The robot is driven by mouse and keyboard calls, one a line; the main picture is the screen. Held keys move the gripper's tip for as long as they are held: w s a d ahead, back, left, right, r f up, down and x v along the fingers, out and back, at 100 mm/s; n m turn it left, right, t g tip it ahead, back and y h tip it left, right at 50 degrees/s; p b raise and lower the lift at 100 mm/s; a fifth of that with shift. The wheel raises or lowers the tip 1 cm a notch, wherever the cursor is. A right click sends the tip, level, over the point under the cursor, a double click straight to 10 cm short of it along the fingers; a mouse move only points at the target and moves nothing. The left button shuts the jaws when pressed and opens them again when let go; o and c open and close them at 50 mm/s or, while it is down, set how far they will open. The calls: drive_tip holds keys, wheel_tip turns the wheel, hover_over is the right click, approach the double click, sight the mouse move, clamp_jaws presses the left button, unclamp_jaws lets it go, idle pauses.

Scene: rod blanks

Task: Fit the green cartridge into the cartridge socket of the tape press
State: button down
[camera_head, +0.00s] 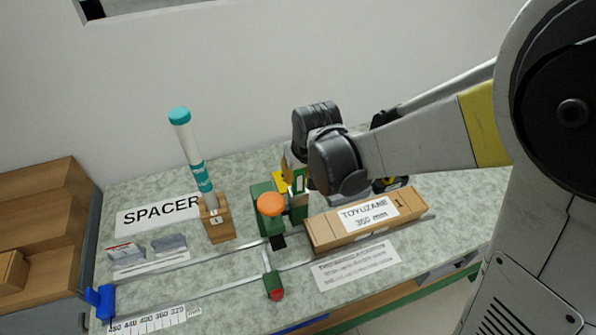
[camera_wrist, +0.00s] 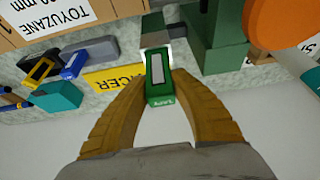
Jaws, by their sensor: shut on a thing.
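The green cartridge (camera_wrist: 170,97), with a pale window and a white label, is between the yellow fingers of my gripper (camera_wrist: 168,92) in the wrist view. It also shows as a small green piece (camera_head: 299,181) in the head view. The green tape press (camera_head: 263,196) with its orange knob (camera_head: 270,204) stands mid-bench. In the wrist view the press body (camera_wrist: 215,40) is just beyond the cartridge, to the upper right. The cartridge's far end is close to a grey and green part of the press; I cannot tell whether they touch. The socket is not clearly visible.
A long TOYUZANE box (camera_head: 350,222) lies right of the press. A white and teal tube (camera_head: 191,150) stands in a wooden holder (camera_head: 217,224) to the left. Other small cartridges (camera_wrist: 40,69) and a teal block (camera_wrist: 58,95) lie at left in the wrist view.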

sight(300, 180)
drive_tip(key=shift+f+b, duration=1.6)
drive_tip(key=shift+f, duration=0.35)
drive_tip(key=c, duration=1.1)
unclamp_jaws()
drive_tip(key=v, duration=1.2)
drive_tip(key=shift+s+d, duration=0.1)
